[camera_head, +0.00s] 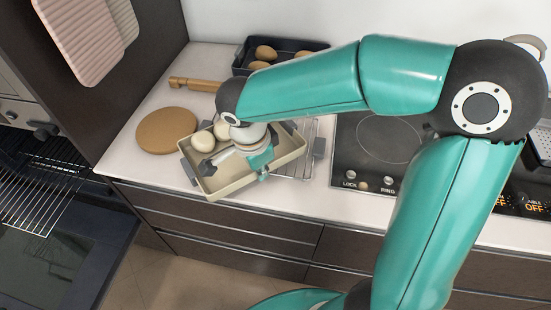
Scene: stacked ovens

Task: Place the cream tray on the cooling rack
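The cream tray (228,184) sits at an angle near the counter's front edge, with pale round dough pieces (203,141) in its left part. Its right part overlaps the wire cooling rack (296,170), which shows past the tray's right side; I cannot tell whether the tray touches it. My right gripper (258,162) reaches down over the tray, with a teal finger part at the front rim. My wrist hides part of the tray, and whether the fingers close on the rim is unclear. My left gripper is out of view.
A round wooden board (167,130) and a wooden rolling pin (194,84) lie left of the tray. A dark tray with brown rolls (265,53) stands behind. A hob (380,150) is to the right. An open oven with a rack (45,195) is at left.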

